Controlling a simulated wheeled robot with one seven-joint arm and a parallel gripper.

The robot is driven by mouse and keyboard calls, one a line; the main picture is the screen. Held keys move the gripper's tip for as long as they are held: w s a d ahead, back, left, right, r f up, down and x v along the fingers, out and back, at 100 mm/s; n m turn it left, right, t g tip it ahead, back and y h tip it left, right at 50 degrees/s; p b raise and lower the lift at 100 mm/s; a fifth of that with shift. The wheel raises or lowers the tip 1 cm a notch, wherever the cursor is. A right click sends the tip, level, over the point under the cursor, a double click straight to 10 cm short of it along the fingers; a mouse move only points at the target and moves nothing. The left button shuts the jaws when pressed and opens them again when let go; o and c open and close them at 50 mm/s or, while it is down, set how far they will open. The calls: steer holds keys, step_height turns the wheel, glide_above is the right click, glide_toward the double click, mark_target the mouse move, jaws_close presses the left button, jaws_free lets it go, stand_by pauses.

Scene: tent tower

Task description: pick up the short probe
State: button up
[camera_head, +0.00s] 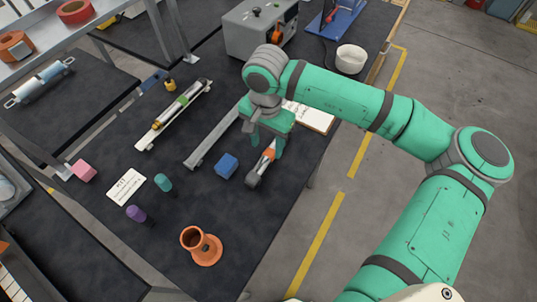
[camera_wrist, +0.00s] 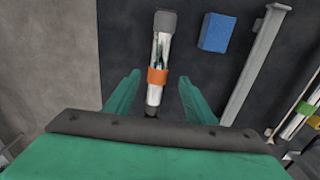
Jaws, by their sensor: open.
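The short probe (camera_head: 262,167) lies on the dark table, a silvery rod with an orange band and a dark grey end cap. In the wrist view the probe (camera_wrist: 160,50) runs up the middle, its cap at the top. My gripper (camera_head: 267,150) is over the orange-band end. In the wrist view my gripper (camera_wrist: 158,80) is open, with one green finger on each side of the probe and a gap on both sides. I cannot tell the fingertips' exact height.
A blue block (camera_head: 227,166) and a long grey bar (camera_head: 214,138) lie left of the probe. A longer green-banded probe (camera_head: 182,104) rests in a white holder. An open book (camera_head: 312,117) lies behind my gripper.

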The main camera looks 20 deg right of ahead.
mark_target(269, 153)
step_height(269, 153, down, 4)
steer(key=shift+s+d+f, duration=0.1)
steer(key=shift+s+d, duration=0.05)
jaws_close()
stand_by(0.3)
